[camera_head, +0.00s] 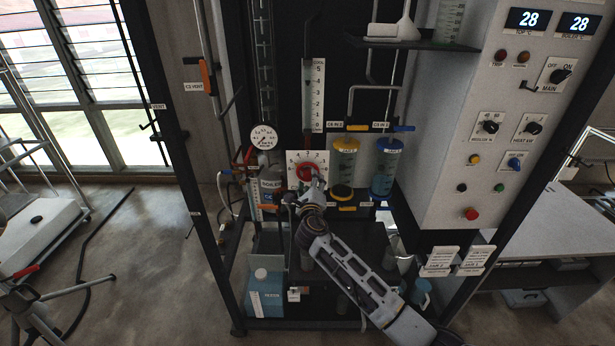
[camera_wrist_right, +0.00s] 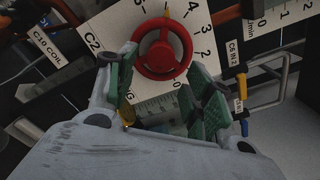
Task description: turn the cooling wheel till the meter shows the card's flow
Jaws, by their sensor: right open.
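The red cooling wheel (camera_head: 305,172) sits on a white numbered plate (camera_head: 292,157) in the rig. In the right wrist view the wheel (camera_wrist_right: 146,52) lies just beyond my right gripper's fingertips. A yellow mark shows at its upper rim, between the 5 and the 4. My right gripper (camera_wrist_right: 165,88) is open, its green-padded fingers apart below the wheel; contact is not clear. It also shows in the head view (camera_head: 306,190), covering the plate's lower part. The tall meter (camera_head: 314,95) stands above the wheel; its reading is too small to tell. My left gripper is not in view.
White cards (camera_head: 440,259) hang at the lower right, text unreadable. A round gauge (camera_head: 264,137) is left of the plate. A yellow cylinder (camera_head: 343,160) and a blue cylinder (camera_head: 386,168) stand close on the right. A control cabinet (camera_head: 487,90) is further right.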

